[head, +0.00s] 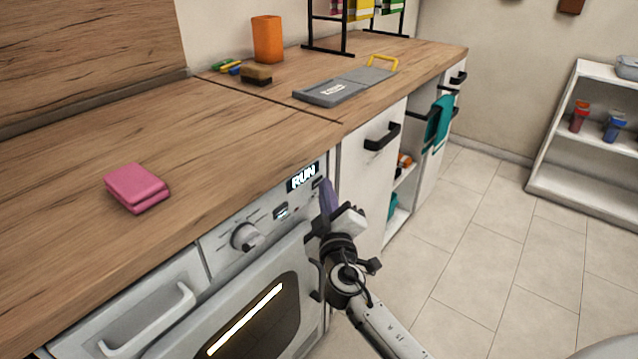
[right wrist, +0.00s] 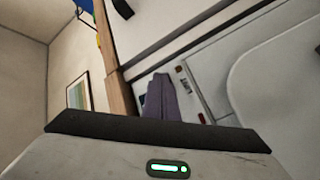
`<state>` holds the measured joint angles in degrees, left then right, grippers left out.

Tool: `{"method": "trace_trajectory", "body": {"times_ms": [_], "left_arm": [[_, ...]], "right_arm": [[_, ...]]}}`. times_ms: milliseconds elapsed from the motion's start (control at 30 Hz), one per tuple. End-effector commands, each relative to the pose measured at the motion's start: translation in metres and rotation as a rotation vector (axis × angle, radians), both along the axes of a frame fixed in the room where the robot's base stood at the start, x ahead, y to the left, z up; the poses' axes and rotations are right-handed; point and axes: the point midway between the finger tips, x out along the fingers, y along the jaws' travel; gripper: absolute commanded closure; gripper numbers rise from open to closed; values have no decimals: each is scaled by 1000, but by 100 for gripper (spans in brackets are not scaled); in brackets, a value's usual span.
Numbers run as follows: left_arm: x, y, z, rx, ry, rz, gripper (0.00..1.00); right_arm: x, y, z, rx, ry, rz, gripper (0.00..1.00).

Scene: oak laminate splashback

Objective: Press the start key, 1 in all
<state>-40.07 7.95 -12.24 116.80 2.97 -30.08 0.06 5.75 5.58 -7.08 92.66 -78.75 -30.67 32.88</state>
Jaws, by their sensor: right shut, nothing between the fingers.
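The oven (head: 262,290) is built in under the worktop. Its control panel (head: 222,238) carries a round knob (head: 245,236), a small key with a lit marking (head: 281,212) and a display (head: 303,177) reading "RUN". A small dark key (head: 317,183) sits just below the display, close to my right gripper. My right gripper (head: 326,187) is shut and empty, its purple fingers at the panel's right end; I cannot tell whether they touch it. The fingers (right wrist: 160,85) also show against the panel in the right wrist view. My left gripper is not in view.
A pink sponge or cloth (head: 137,187) lies on the worktop (head: 80,255). Drawer handles (head: 382,137) stick out right of the oven. The floor (head: 490,235) is clear.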

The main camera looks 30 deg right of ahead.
Motion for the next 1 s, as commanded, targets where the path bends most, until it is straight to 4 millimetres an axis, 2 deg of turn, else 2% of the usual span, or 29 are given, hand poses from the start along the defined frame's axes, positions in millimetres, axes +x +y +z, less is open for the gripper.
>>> {"method": "trace_trajectory", "body": {"times_ms": [500, 833, 1000], "left_arm": [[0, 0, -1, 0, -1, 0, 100], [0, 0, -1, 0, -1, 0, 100], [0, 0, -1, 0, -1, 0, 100]], "right_arm": [[-15, -5, 0, -1, 1, 1, 100], [-16, -6, 0, -1, 1, 1, 100], [-30, -12, -1, -1, 0, 0, 100]]}}
